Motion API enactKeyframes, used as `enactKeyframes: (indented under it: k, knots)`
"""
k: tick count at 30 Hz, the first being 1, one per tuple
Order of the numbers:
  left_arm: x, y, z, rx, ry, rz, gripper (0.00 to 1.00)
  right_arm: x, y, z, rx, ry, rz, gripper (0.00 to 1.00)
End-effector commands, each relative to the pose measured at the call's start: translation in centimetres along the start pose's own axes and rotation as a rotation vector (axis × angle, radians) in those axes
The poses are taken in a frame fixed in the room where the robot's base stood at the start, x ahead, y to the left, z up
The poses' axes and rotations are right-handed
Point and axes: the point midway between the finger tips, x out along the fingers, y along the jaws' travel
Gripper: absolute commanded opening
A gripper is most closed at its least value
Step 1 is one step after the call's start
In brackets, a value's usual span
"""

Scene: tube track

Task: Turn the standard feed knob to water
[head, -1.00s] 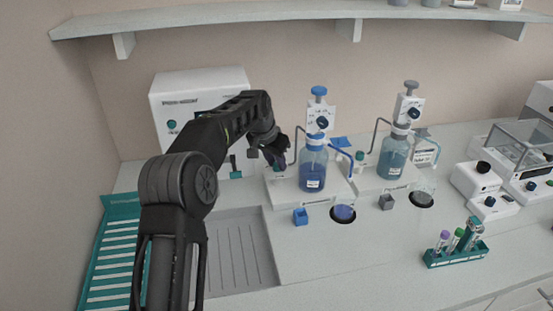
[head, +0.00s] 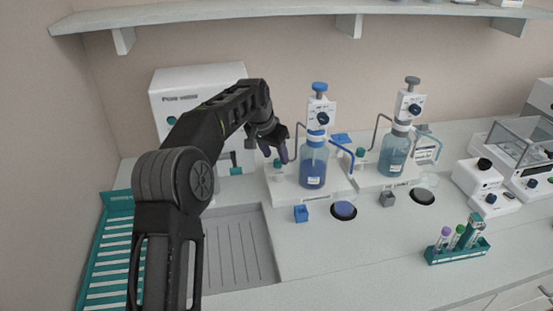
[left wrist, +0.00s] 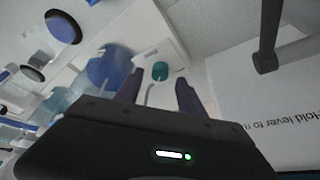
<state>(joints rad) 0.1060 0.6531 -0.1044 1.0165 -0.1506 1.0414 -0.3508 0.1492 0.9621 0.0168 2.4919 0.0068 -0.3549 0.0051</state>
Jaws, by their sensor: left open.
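A small teal knob (head: 278,163) stands on the left end of the white base (head: 280,192) of the left dispenser, beside its bottle of blue liquid (head: 313,172). Its label is too small to read. A similar teal knob (head: 361,153) stands on the right dispenser's base. My left gripper (head: 274,151) is open and empty, just above the left knob, fingers pointing down. In the left wrist view the teal knob (left wrist: 160,71) shows between the two finger tips, beyond them and apart from them. My right gripper is out of view.
A white box unit (head: 195,85) with a lever stands behind my left arm. A blue cube (head: 301,214), a grey cube (head: 387,199) and a tube rack (head: 457,254) are in front. A bent delivery pipe (head: 298,128) rises close to my gripper's right.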

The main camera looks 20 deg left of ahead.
Motion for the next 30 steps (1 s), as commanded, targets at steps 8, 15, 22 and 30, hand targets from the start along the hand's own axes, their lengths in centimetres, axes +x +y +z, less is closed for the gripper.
enactKeyframes:
  k: [8, 15, 22, 30]
  knots:
    - [-4.5, 0.0, 0.0, 0.001, 0.003, 0.0, 0.46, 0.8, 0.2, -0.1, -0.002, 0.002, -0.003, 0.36]
    - [-5.5, 0.0, 0.0, 0.001, 0.0, 0.001, 0.46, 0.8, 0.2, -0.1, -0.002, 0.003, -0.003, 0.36]
    - [-5.5, 0.0, 0.0, 0.001, 0.0, 0.001, 0.46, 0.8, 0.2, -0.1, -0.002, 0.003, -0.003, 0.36]
    - [-5.5, 0.1, 0.0, 0.001, 0.0, 0.001, 0.46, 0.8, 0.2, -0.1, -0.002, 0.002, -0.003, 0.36]
